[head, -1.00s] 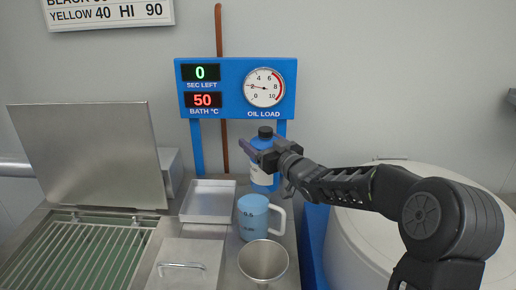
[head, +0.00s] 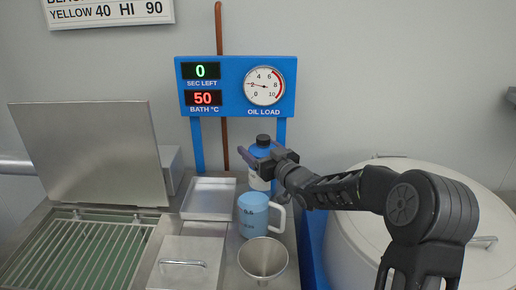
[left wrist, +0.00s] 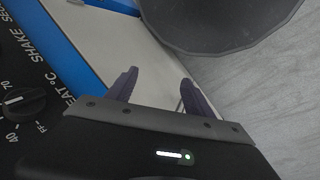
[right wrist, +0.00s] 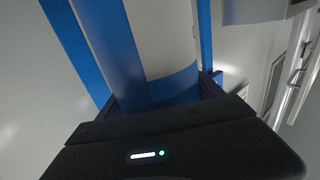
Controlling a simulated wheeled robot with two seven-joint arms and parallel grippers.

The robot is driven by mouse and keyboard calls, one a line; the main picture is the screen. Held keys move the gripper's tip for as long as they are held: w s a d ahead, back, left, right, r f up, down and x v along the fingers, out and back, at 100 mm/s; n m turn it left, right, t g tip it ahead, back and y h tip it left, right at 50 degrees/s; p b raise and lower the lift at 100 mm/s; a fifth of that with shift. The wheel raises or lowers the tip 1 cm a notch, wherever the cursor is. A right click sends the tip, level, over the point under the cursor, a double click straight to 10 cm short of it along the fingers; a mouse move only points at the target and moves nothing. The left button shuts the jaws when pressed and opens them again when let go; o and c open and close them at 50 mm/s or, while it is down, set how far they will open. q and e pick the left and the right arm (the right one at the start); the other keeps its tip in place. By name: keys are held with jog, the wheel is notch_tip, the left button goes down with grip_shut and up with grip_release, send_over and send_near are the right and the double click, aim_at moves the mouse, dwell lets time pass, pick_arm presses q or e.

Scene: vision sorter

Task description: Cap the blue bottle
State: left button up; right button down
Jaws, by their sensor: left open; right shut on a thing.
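The blue bottle (head: 259,150) has a white label and stands upright in front of the gauge panel. A black cap (head: 263,139) sits on its top; I cannot tell how tightly. My right gripper (head: 259,163) is shut around the bottle's body below the shoulder. In the right wrist view, the bottle's blue and white side (right wrist: 150,50) fills the space between the fingers. The bottle's base is hidden behind the mug. My left gripper (left wrist: 158,92) shows only in its wrist view, open and empty.
A blue mug (head: 252,213) stands just in front of the bottle, with a metal funnel-like cup (head: 263,259) nearer. A shallow metal tray (head: 209,184) is left of the bottle. The open-lidded bath (head: 75,255) is at the left. A large white drum (head: 345,250) stands right.

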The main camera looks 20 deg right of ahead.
jog(key=shift+f+b, duration=0.15)
jog(key=shift+b, duration=0.15)
jog(key=shift+c, duration=0.2)
grip_release()
jog(key=shift+s+r+p, duration=0.1)
jog(key=shift+r+p, duration=0.1)
jog(key=shift+p, duration=0.15)
jog(key=s+d+b, duration=0.1)
jog(key=s+b, duration=0.1)
jog(key=s, duration=0.9)
jog(key=shift+s+d, duration=0.3)
jog(key=shift+s, duration=0.1)
jog(key=shift+f, duration=0.1)
